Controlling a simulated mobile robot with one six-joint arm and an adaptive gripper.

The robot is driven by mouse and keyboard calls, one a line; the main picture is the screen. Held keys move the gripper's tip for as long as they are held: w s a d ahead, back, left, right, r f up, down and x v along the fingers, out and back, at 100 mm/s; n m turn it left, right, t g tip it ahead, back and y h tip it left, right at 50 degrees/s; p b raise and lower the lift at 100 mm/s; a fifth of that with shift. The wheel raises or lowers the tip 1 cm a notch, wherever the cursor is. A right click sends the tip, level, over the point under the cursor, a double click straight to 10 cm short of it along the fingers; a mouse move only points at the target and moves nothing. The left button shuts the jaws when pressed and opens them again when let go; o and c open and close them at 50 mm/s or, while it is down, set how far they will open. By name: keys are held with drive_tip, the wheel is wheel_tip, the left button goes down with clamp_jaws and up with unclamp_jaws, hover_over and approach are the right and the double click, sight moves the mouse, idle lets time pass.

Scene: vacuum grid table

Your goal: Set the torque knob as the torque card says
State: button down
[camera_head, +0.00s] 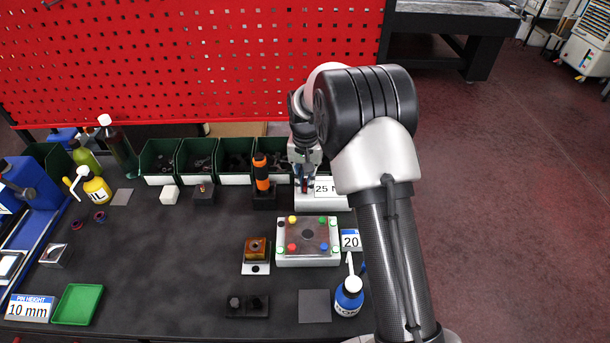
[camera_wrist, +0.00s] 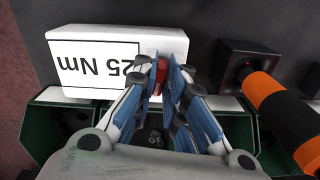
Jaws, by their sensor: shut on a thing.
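The torque card (camera_head: 325,188) is a white plate, partly hidden by my arm in the head view. In the wrist view the torque card (camera_wrist: 95,65) reads "25 Nm" upside down. It is on a pale block (camera_wrist: 172,42), which stands near the back of the table. The torque knob (camera_wrist: 161,75) shows only as a bit of red between my blue fingers. My gripper (camera_wrist: 164,72) is shut on it, beside the card; it also shows from above in the head view (camera_head: 304,184). The knob's scale and setting are hidden.
An orange-and-black handled tool (camera_head: 261,172) stands upright in a dark block just left of my gripper. Green bins (camera_head: 198,160) line the back. A pale plate with coloured plugs (camera_head: 308,260) and a blue bottle (camera_head: 349,297) stand in front.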

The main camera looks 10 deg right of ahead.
drive_tip(key=n+p, duration=0.2)
drive_tip(key=n, duration=0.3)
drive_tip(key=shift+d+n, duration=0.1)
drive_tip(key=shift+n, duration=0.2)
drive_tip(key=n+p, duration=0.1)
drive_tip(key=n, duration=0.4)
drive_tip(key=shift+d, duration=0.1)
idle(0.3)
drive_tip(key=c, duration=1.6)
unclamp_jaws()
drive_tip(key=shift+c, duration=0.2)
wheel_tip(320, 180, up, 12)
